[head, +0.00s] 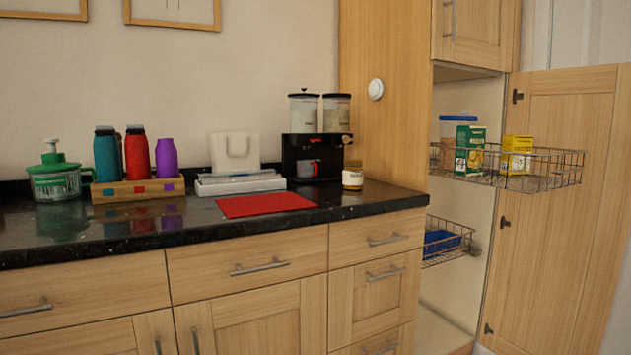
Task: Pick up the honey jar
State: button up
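The honey jar (352,178) is a small jar with an amber-brown body, a pale label and a light lid. It stands upright on the dark granite counter (120,237), near its right end. It is just in front and to the right of a black coffee machine (303,153). My gripper is not in the head view, so its state and its place relative to the jar do not show.
A red mat (265,204) lies left of the jar. Further left are a white tray (240,185), bottles in a wooden holder (138,190) and a green-lidded container (56,181). At right, a wire basket (560,168) sticks out beside an open cabinet door (553,220).

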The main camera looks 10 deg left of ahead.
aim_at(352, 175)
jog(key=u, duration=0.25)
jog(key=k, duration=0.55)
jog(key=z, duration=0.6)
jog(key=i, duration=1.95)
jog(key=u, duration=0.85)
